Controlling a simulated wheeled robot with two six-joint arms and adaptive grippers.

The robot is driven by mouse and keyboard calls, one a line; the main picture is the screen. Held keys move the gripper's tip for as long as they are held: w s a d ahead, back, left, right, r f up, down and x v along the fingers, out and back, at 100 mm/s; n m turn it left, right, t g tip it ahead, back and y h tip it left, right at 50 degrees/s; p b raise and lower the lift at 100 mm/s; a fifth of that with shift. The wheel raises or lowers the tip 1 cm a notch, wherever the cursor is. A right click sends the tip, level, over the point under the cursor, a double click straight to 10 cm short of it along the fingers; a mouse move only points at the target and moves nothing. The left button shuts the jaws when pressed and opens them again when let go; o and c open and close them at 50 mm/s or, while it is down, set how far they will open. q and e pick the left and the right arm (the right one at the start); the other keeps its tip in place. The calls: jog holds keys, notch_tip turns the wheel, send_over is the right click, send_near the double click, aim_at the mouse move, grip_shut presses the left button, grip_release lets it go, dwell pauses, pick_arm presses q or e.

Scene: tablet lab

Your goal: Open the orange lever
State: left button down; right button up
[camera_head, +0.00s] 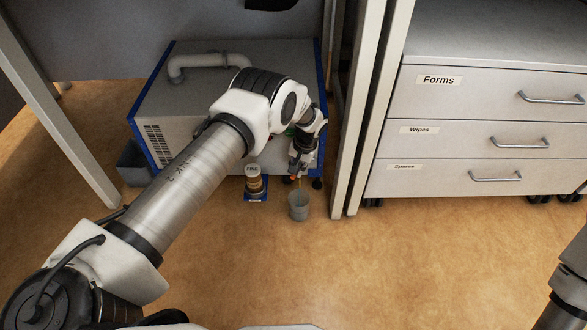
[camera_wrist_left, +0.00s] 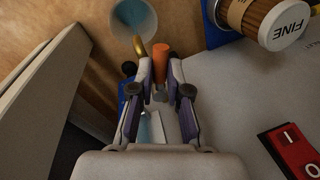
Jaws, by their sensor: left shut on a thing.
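The orange lever (camera_wrist_left: 160,64) stands between the two fingertips of my left gripper (camera_wrist_left: 162,78) in the left wrist view. The fingers are closed in on its sides. A brass spout (camera_wrist_left: 139,47) shows just beside the lever. In the head view my left gripper (camera_head: 299,165) points down at the front of a grey machine with blue edges (camera_head: 200,98); the lever is hard to make out there. A grey cup (camera_head: 298,206) stands on the floor below the gripper. It also shows in the left wrist view (camera_wrist_left: 151,26). My right gripper is out of view.
A brown jar with a white FINE lid (camera_head: 253,177) sits on a blue base (camera_head: 259,197) left of the cup. A red I/O switch (camera_wrist_left: 293,148) is on the machine. A table leg (camera_head: 357,135) and a drawer cabinet (camera_head: 455,105) stand to the right. The front floor is clear.

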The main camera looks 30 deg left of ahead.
pick_arm(q)
jog(key=shift+w+d+f+n+g+b, duration=0.1)
jog(key=shift+d+n+g+b, duration=0.2)
jog(key=shift+n, duration=0.45)
jog(key=shift+w+d+r+n+t+b, duration=0.15)
jog(key=shift+n+b, duration=0.25)
jog(key=shift+n, duration=0.3)
jog(key=shift+d+f+n+g+b, duration=0.15)
jog(key=shift+d+n+g+b, duration=0.15)
jog(key=shift+n, duration=0.45)
jog(key=c, duration=1.1)
grip_release()
jog(key=shift+c, duration=0.2)
jog(key=v, duration=1.2)
jog(key=shift+a, duration=0.2)
